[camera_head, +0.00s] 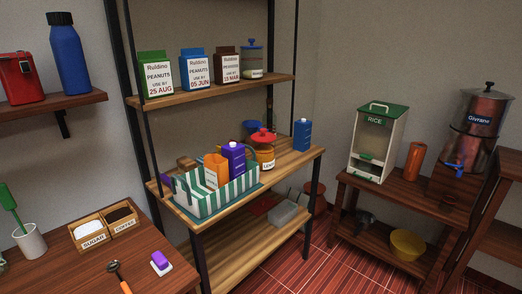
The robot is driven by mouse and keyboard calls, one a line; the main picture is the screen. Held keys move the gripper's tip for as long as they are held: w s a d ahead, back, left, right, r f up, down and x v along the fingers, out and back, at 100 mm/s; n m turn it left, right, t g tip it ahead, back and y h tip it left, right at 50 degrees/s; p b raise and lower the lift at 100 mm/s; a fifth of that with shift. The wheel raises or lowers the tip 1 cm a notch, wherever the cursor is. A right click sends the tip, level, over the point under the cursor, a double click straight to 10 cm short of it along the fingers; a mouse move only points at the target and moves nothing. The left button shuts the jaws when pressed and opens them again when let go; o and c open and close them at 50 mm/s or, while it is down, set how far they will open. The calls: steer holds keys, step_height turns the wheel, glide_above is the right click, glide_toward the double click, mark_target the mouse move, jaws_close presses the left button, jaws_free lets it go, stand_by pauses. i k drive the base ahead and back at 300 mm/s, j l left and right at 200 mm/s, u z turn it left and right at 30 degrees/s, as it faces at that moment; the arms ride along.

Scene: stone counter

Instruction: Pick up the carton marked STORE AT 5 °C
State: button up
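No marking reading STORE AT 5 °C is legible in this view. An orange carton (215,168) and a purple carton (234,160) stand in a green-and-white striped basket (213,205) on the middle wooden shelf. A blue carton (302,135) stands alone near that shelf's right end. Small print on these cartons is too small to read. On the shelf above are a green carton (156,75), a blue peanuts carton (194,70) and a brown carton (227,67), marked PEANUTS with 25 AUG, 05 JUN and 13 MAR. My gripper is not in view.
A red-lidded jar (264,151) stands right of the basket. A rice dispenser (377,145), an orange cylinder (414,160) and a copper urn (478,130) stand on the right table. Sugar and coffee boxes (103,228) sit on the front-left table. Red tiled floor (320,265) lies between the furniture.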

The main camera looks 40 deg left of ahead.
mark_target(234, 152)
steer(key=i+z, duration=0.1)
steer(key=i, duration=0.85)
steer(key=i+j, duration=0.15)
steer(key=i, duration=0.8)
steer(key=i+u, duration=0.35)
steer(key=i+l+u, duration=0.1)
steer(key=u, duration=0.3)
steer(key=i+l+u, duration=0.2)
steer(key=u, duration=0.15)
